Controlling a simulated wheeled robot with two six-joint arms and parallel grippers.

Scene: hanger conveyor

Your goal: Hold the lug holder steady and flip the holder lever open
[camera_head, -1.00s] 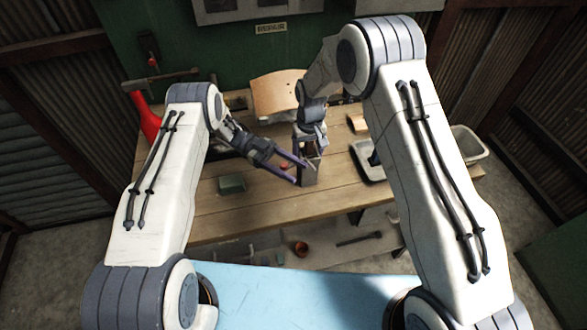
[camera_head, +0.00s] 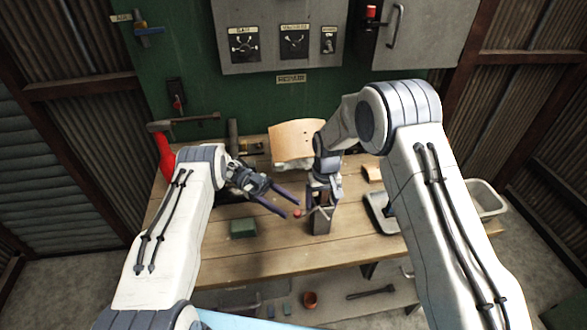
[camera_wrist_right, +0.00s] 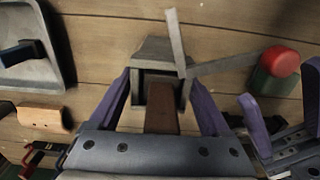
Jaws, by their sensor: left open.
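The lug holder (camera_head: 320,222) is a dark grey upright block on the workbench; it also shows in the right wrist view (camera_wrist_right: 155,48), with a brown piece (camera_wrist_right: 162,108) in its middle. Its lever (camera_wrist_right: 228,65) sticks out sideways to a red knob (camera_wrist_right: 280,60), left of the holder in the head view (camera_head: 297,213). A second flat grey bar (camera_wrist_right: 176,42) rises from the holder. My right gripper (camera_wrist_right: 158,88) has its purple fingers against both sides of the holder. My left gripper (camera_head: 291,208) is open and empty, its fingertips by the knob; contact is unclear.
A green block (camera_head: 243,228) lies on the bench (camera_head: 270,250) at left. A curved wooden panel (camera_head: 296,141) stands behind. A grey tray (camera_head: 380,212) and a pale bin (camera_head: 486,200) are at right. The bench front left of the holder is clear.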

